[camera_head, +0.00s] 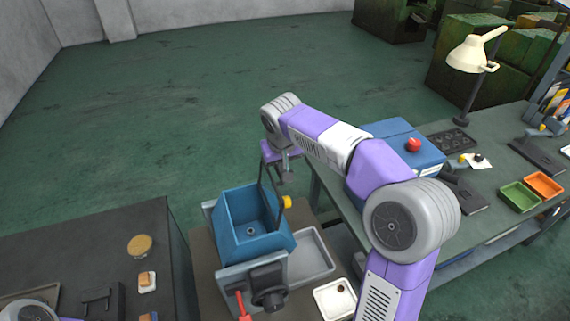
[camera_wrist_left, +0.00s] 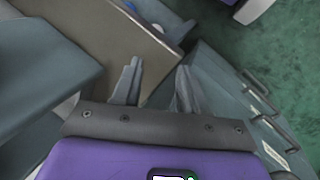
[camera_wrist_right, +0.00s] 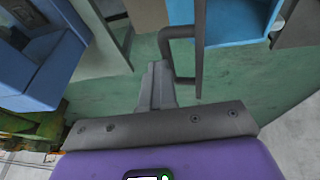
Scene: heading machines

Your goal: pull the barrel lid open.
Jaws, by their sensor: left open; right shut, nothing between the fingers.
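The blue barrel (camera_head: 240,207) sits in a grey machine stand in the head view, and its open top shows the inside. A thin dark panel (camera_head: 265,188), seen nearly edge-on, stands up at its right side and looks like the lid. My right gripper (camera_head: 286,176) is beside this panel, partly hidden by its wrist. In the right wrist view its fingers (camera_wrist_right: 158,86) are shut and empty, just left of a bent grey handle (camera_wrist_right: 186,55); contact is unclear. My left gripper (camera_wrist_left: 158,84) is open and empty in the left wrist view, its fingers outside the head view.
A yellow knob (camera_head: 286,202) is at the barrel's right. A red lever (camera_head: 242,305) and a grey tray (camera_head: 309,256) are near the stand. A dark cabinet (camera_head: 80,245) stands left. The right workbench (camera_head: 505,165) carries a lamp (camera_head: 468,55) and a blue box (camera_head: 392,133). Open floor lies behind.

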